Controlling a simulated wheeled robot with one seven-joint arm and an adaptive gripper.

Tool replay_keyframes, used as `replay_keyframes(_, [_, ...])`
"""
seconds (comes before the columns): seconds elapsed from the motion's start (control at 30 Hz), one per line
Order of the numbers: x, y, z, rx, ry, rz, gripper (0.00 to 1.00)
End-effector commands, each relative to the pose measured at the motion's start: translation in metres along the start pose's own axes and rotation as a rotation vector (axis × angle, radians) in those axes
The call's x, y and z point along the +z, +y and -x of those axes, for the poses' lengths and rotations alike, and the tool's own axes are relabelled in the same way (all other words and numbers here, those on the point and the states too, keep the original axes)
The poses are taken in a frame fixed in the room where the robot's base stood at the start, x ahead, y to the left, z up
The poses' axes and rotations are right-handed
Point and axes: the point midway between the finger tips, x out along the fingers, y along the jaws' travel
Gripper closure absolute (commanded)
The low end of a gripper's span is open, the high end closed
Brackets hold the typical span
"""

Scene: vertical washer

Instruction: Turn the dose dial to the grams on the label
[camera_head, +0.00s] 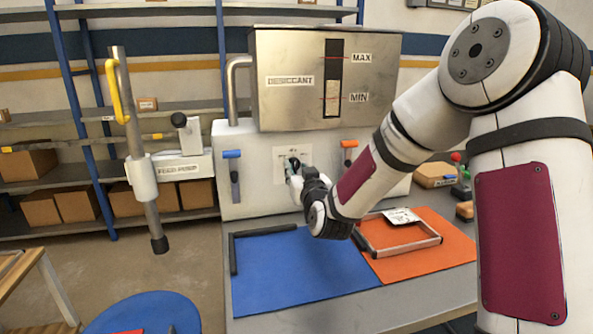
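The dose dial (294,161) is a small dark knob on a pale square plate, on the front of the white machine body (262,146) below the steel desiccant hopper (285,100). My gripper (293,172) is right in front of the dial and partly covers it. Whether the fingers touch or close around the dial is too small to tell. The dial's marks and pointer cannot be read. A white card with dark print (402,216), possibly the label, lies at the shallow frame on the orange mat; its print is too small to read.
A blue-topped lever (233,170) and an orange-topped lever (348,150) flank the dial. The feed pump (180,168) and its post with a yellow handle stand left. A blue mat (300,275) and an orange mat (430,250) cover the bench; the blue mat's middle is clear.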

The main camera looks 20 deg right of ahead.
Motion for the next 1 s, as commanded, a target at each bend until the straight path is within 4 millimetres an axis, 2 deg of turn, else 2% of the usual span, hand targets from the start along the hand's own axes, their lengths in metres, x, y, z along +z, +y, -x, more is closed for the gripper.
replay_keyframes(0.17, [0.0000, -0.0003, -0.0104, 0.000, 0.000, -0.001, 0.70])
replay_keyframes(0.43, [-0.0002, -0.0003, -0.0114, 0.000, 0.000, -0.001, 0.70])
replay_keyframes(0.47, [-0.0002, -0.0003, -0.0114, 0.000, 0.000, -0.001, 0.75])
replay_keyframes(0.57, [-0.0002, -0.0003, -0.0113, 0.000, 0.000, -0.001, 0.97])
replay_keyframes(0.6, [-0.0002, -0.0002, -0.0113, 0.000, 0.000, -0.001, 1.00])
replay_keyframes(1.0, [0.0007, -0.0010, -0.0115, -0.001, 0.001, 0.034, 1.00])
